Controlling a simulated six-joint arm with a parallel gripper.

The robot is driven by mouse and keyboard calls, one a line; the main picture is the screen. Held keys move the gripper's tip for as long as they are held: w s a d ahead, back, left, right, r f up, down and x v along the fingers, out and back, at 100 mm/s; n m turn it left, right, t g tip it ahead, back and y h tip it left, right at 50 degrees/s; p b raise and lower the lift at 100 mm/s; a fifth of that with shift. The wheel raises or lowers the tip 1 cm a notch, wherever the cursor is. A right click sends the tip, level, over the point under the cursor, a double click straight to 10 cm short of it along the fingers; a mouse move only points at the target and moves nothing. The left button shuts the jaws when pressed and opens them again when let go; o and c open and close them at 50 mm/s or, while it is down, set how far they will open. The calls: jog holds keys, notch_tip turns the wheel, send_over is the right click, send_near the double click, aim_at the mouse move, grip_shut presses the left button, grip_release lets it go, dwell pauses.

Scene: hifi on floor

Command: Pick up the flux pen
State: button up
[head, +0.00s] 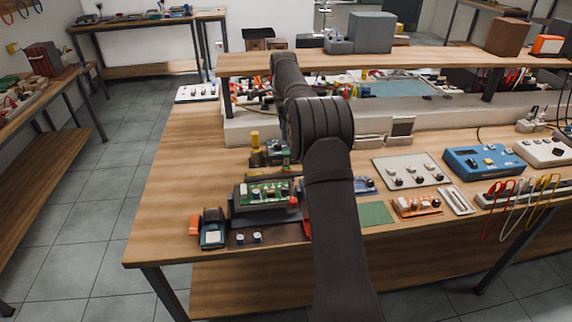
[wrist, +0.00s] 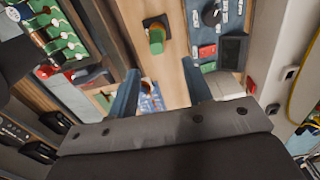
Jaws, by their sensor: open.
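In the wrist view, my gripper (wrist: 159,69) is open, with its two dark blue-grey fingers apart and nothing held between them. Beyond the fingertips, a short green and yellow upright piece (wrist: 156,38) stands on a small black base on the wood. I cannot tell for sure whether it is the flux pen, and no other pen shows clearly. In the head view, a yellow upright cylinder (head: 255,141) stands left of my arm, behind the green circuit board. My gripper cannot be made out there; my dark arm hides part of the bench.
The green circuit board (head: 263,192) sits on a dark stand near the front left. A blue instrument (head: 484,161), a white panel with knobs (head: 411,171) and a green mat (head: 375,213) lie to the right. A raised wooden shelf (head: 400,58) spans the back.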

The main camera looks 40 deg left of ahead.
aim_at(286, 152)
notch_tip(286, 152, down, 7)
jog(key=shift+f, duration=0.1)
jog(key=shift+d+f, duration=0.2)
jog(key=shift+f, duration=0.7)
jog(key=shift+d+f, duration=0.15)
jog(key=shift+f, duration=0.8)
jog(key=shift+d+f, duration=0.2)
jog(key=shift+f, duration=0.7)
jog(key=c, duration=1)
